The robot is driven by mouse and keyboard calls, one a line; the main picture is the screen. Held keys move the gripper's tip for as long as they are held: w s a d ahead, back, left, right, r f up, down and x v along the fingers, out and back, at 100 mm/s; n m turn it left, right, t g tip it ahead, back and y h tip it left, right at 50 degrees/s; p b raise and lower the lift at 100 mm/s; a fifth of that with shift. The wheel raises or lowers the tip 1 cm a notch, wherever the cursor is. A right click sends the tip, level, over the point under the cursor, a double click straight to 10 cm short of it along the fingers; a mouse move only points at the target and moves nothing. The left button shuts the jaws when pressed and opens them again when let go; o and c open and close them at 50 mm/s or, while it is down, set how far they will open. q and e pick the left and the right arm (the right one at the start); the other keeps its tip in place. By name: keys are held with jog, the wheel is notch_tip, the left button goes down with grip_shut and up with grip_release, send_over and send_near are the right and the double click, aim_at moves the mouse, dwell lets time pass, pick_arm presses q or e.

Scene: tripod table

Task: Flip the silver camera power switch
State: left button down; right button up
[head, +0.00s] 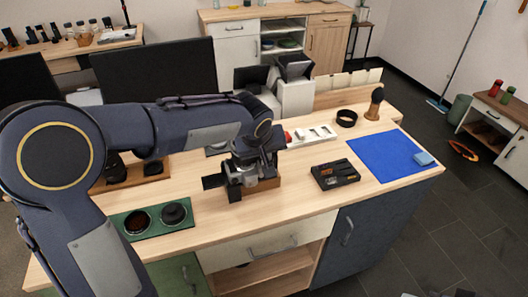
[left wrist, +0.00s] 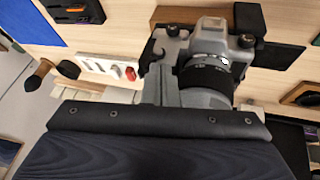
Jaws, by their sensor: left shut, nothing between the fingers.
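The silver camera (head: 238,174) with a black lens stands on a small wooden block (head: 262,186) near the middle of the table. In the left wrist view the camera (left wrist: 208,45) shows its silver top, dials and black lens. In the left wrist view the grey fingers (left wrist: 160,82) are shut and empty beside the camera. I cannot tell whether they touch it. The power switch is too small to make out.
A black case (head: 334,174) lies right of the camera, then a blue mat (head: 384,158). A white strip with a red part (head: 312,135) lies behind. A green tray (head: 150,222) with two round dark items is at front left. Bare wood lies in front of the camera.

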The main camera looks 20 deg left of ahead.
pick_arm(q)
jog(key=shift+w+d+r+m+g+y+p, duration=0.15)
jog(key=shift+w+d+g+y+p, duration=0.1)
jog(key=shift+d+g+y+p, duration=0.25)
jog(key=shift+w+d+m+g+y+p, duration=0.2)
jog(key=shift+g+y+p, duration=0.2)
jog(key=shift+y+p, duration=0.25)
jog(key=shift+a, duration=0.1)
jog(key=shift+r, duration=0.1)
jog(key=shift+r+p, duration=0.4)
jog(key=shift+r, duration=0.35)
